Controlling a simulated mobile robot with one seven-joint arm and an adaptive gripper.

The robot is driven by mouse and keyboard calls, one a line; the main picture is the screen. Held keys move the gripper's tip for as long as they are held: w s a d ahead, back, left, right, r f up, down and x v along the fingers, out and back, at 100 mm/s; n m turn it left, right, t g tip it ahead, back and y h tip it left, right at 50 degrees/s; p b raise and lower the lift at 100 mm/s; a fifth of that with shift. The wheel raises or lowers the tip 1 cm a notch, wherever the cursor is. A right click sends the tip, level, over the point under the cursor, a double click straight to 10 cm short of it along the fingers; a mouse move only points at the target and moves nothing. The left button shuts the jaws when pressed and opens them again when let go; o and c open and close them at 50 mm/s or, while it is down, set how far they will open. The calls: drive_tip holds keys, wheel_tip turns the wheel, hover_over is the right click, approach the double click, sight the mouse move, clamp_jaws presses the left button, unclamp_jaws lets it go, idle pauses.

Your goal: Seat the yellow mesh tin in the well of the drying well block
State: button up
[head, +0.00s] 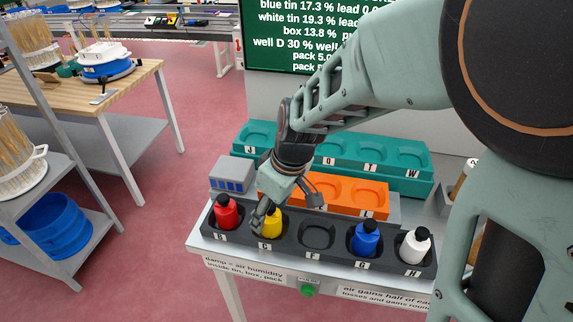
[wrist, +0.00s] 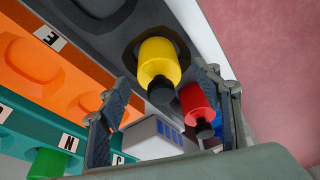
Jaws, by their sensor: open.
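In the wrist view, the yellow tin (wrist: 160,58) has a black cap pointing toward the camera. My gripper (head: 288,210) is open above the dark block, with one finger close to the yellow tin. In the wrist view its fingers (wrist: 165,80) are on both sides of the yellow tin's cap; contact cannot be told. I cannot tell which block is the drying well block; an orange block (head: 372,198) lies just behind.
Red (head: 226,212), blue (head: 366,238) and white (head: 415,246) tins stand in the dark block; its middle well is empty. A teal block (head: 418,178) is at the back, and a green tin (wrist: 48,163) shows there. A grey box (head: 233,174) sits left.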

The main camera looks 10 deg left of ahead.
drive_tip(key=shift+a+f, duration=0.15)
drive_tip(key=shift+f, duration=0.4)
drive_tip(key=shift+w+r, duration=0.1)
drive_tip(key=shift+c, duration=0.6)
drive_tip(key=c, duration=1.3)
drive_tip(key=shift+r, duration=0.2)
